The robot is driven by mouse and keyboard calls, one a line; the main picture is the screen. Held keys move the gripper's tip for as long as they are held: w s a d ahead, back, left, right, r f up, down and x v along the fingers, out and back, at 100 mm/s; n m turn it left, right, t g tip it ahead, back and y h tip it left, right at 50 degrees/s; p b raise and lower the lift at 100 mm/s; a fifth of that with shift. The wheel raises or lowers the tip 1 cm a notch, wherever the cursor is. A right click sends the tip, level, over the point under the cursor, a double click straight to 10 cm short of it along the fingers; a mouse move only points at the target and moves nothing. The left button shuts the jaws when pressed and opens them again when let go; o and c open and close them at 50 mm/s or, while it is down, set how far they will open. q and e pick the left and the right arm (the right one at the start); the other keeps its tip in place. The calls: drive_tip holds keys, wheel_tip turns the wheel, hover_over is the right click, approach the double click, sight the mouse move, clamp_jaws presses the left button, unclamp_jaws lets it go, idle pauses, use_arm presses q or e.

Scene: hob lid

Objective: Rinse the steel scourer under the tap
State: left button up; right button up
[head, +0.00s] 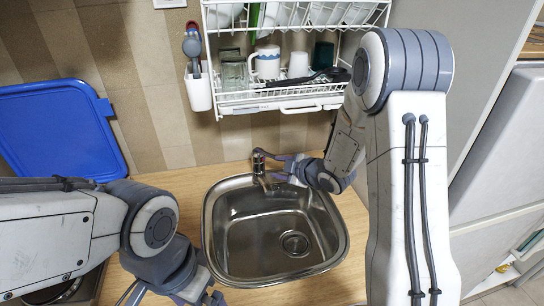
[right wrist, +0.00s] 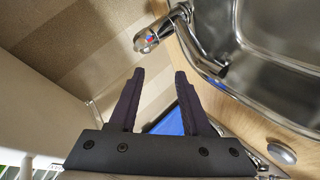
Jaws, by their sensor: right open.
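The chrome tap (head: 259,168) stands at the back rim of the steel sink (head: 225,235); no water stream shows. In the right wrist view, the tap's lever end with a red and blue mark (right wrist: 148,40) lies just beyond the fingertips. My right gripper (head: 272,167) is beside the tap at its right; its two dark fingers (right wrist: 160,76) are apart with nothing between them. My left gripper (head: 205,294) is low in the head view, left of the sink's front corner, partly cut off by the bottom edge. I cannot make out the steel scourer in either view.
A white dish rack (head: 262,106) with cups and glasses hangs above the tap. A utensil holder (head: 198,90) hangs at its left. A blue lid (head: 58,130) leans against the wall at left. The sink basin looks empty, with its drain (head: 295,243) visible.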

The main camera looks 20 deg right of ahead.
drive_tip(key=n+t+y, duration=0.2)
approach(267, 154)
drive_tip(key=s+d, duration=0.2)
drive_tip(key=shift+y, duration=0.3)
drive_tip(key=p+x, duration=0.3)
drive_tip(key=x, duration=0.6)
drive_tip(key=shift+w+f, duration=0.15)
drive_tip(key=shift+w, duration=0.05)
drive_tip(key=shift+w+a+f, duration=0.1)
drive_tip(key=shift+w+a, duration=0.1)
drive_tip(key=shift+w, duration=0.1)
clamp_jaws()
idle(0.3)
